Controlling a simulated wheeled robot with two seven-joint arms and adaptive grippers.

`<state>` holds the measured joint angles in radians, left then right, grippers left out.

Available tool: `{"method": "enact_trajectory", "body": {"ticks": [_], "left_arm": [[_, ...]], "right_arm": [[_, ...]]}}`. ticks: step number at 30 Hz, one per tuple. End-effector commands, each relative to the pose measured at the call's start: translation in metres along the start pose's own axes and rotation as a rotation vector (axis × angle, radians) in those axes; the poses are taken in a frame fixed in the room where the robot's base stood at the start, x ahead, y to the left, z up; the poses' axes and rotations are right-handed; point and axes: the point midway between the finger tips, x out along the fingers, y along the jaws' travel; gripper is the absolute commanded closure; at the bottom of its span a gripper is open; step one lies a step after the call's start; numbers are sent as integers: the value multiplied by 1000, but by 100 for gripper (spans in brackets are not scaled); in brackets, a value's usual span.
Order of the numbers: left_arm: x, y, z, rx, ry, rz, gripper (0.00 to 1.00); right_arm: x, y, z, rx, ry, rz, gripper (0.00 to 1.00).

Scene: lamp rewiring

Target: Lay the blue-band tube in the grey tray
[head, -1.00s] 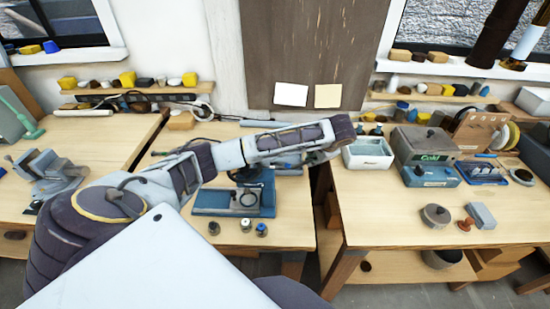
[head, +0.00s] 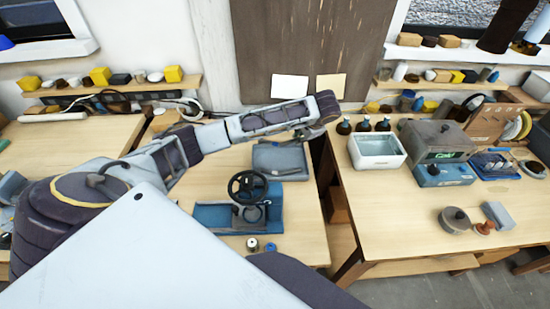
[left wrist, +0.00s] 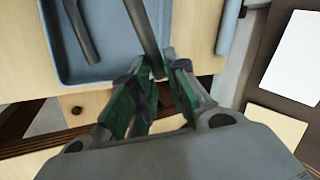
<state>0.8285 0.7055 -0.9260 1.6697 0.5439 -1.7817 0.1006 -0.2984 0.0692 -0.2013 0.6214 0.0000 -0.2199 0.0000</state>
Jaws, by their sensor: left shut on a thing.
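The grey tray (head: 290,172) lies flat on the middle bench, behind the blue hand-wheel machine. It also shows in the left wrist view (left wrist: 58,66), with a dark rod-like tube (left wrist: 82,32) lying in it. My left gripper (left wrist: 157,72) is shut on a slim grey tube (left wrist: 143,28), near one end. This tube passes over the tray's right part; whether it touches the tray I cannot tell. No blue band shows on it, so which tube it is stays unclear. In the head view my left gripper (head: 318,132) is beyond the tray's right back corner. My right gripper is not in view.
The blue hand-wheel machine (head: 240,212) stands in front of the tray. Two small capped pieces, one a white-topped cylinder (head: 252,244), stand at the bench's front. A gap separates this bench from the right one, which holds a white bin (head: 376,153) and dark bottles (head: 363,125).

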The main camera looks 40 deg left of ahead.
Motion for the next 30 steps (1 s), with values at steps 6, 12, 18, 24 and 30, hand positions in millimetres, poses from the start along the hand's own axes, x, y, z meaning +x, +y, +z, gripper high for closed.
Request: {"method": "enact_trajectory", "body": {"ticks": [6, 12, 18, 24, 30], "left_arm": [[0, 0, 0, 3, 2, -1, 100], [0, 0, 0, 3, 2, -1, 100], [1, 0, 0, 3, 1, -1, 100], [15, 8, 0, 4, -1, 0, 100], [39, 20, 1, 4, -1, 0, 100]], "right_arm": [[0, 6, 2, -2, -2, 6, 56], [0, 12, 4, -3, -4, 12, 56], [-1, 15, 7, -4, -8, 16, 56], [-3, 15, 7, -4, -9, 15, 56], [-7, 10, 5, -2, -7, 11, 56]]}}
